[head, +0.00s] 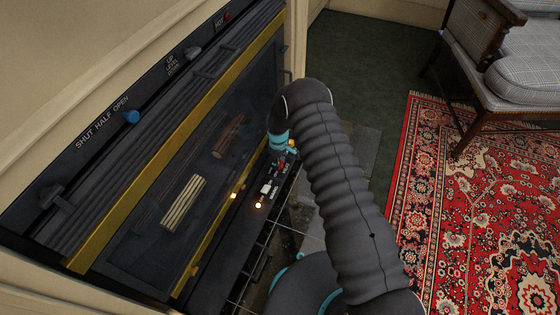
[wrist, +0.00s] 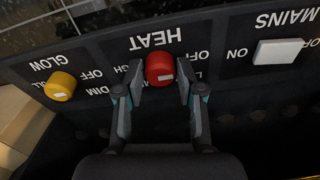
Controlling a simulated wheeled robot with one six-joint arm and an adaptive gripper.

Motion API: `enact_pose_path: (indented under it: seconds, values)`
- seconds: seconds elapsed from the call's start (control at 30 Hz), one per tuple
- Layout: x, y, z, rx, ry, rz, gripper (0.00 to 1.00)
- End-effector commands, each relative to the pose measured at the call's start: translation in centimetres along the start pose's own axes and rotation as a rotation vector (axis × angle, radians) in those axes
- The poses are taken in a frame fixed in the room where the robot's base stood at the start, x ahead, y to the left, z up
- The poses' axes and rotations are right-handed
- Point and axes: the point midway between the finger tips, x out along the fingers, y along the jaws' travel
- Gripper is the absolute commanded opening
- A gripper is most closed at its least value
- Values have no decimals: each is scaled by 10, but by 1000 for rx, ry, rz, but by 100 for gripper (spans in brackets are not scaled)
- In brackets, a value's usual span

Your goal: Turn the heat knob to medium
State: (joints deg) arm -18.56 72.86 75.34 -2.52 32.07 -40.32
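The red heat knob (wrist: 160,68) sits on a dark panel, under the label HEAT, which reads upside down in the wrist view. It has a small pale mark at its lower edge. "OFF" shows to its right and part of "HIGH" to its left; any medium label is hidden. My gripper (wrist: 160,76) is open, with one finger on each side of the knob and a small gap at each side. In the head view the red knob (head: 281,164) is small, and my arm hides most of the gripper.
A yellow glow knob (wrist: 60,86) is left of the heat knob and a white mains switch (wrist: 278,51) is right of it. The fireplace has a glass front with a yellow frame (head: 180,130), a blue slider (head: 131,117) above, and a patterned rug (head: 480,210) to the right.

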Motion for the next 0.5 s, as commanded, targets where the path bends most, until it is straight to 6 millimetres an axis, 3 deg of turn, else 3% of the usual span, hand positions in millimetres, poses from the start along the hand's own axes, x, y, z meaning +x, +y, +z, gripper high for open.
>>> enact_pose_path:
  seconds: [0.03, 0.1, 0.5]
  values:
    - [0, 0, 0, 0, 0, 0, 18]
    - [0, 0, 0, 0, 0, 0, 0]
    - [2, -1, 0, 53, 0, 7, 0]
